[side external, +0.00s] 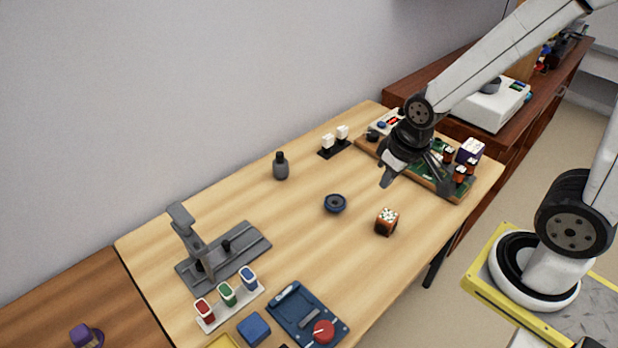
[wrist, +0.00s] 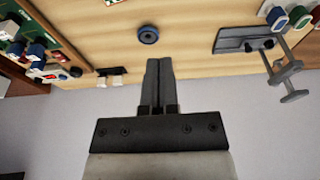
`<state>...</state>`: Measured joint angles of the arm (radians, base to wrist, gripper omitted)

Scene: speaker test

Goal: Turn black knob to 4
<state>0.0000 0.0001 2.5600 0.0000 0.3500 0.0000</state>
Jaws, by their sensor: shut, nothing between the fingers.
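A black knob (side external: 372,135) sits at the near left corner of a white panel (side external: 396,115) with a red display, at the back of the light wood table. A dark round shape that looks like the same knob shows at the left of the wrist view (wrist: 76,72). The number it points at is too small to read. My gripper (side external: 386,181) hangs above the table, in front of the panel and apart from the knob. In the wrist view my gripper (wrist: 158,62) has its two fingers together with nothing between them.
A green circuit board (side external: 430,172) with several parts lies right of my gripper. A grey stand (side external: 222,259) and blue tool (side external: 307,317) are nearer.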

